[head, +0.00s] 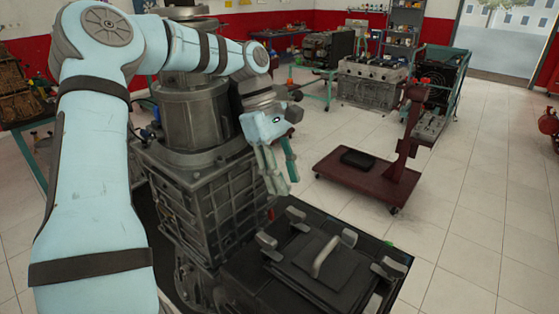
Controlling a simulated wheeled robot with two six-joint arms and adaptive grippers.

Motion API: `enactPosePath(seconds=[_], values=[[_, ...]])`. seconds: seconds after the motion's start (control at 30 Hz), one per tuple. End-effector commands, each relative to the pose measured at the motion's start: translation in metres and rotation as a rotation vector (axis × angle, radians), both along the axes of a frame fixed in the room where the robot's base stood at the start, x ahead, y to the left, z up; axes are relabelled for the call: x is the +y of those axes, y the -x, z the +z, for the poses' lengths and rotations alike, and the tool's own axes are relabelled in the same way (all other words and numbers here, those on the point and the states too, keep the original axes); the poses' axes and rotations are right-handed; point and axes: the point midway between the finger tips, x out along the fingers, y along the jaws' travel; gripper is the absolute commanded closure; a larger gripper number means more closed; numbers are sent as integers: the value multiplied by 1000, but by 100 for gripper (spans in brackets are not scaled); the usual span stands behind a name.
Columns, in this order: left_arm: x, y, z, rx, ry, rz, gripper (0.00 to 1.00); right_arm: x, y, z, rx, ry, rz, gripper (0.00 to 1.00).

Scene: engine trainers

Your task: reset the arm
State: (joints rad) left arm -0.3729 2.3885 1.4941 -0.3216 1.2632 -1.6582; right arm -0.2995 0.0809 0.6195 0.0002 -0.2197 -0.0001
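My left arm comes in from the left, pale blue with black bands, and bends at the elbow in front of the engine trainer. My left gripper (280,170) hangs with its fingers pointing down, just right of the dark grey engine block (190,190) and above the black unit. I see nothing held in it. Its fingers overlap from this angle, so how far apart they are is unclear. My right arm and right gripper are not in view.
A black unit with grey clamps and a handle (326,256) lies low in front. A dark red wheeled stand (366,181) is on the tiled floor to the right. More engine trainers (370,82) stand behind. The floor at the right (480,220) is clear.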

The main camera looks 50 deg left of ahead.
Motion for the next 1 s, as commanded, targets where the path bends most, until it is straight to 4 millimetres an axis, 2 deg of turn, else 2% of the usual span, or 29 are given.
enactPosePath(seconds=[0.1, 0.27, 1.0], values=[[12, 0, 27, -3, -2, 1, 67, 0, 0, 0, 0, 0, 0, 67], [19, 1, 46, -1, -1, -1, 67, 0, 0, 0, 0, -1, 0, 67], [18, 1, 47, 1, -1, -5, 67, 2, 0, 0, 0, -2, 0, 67]])
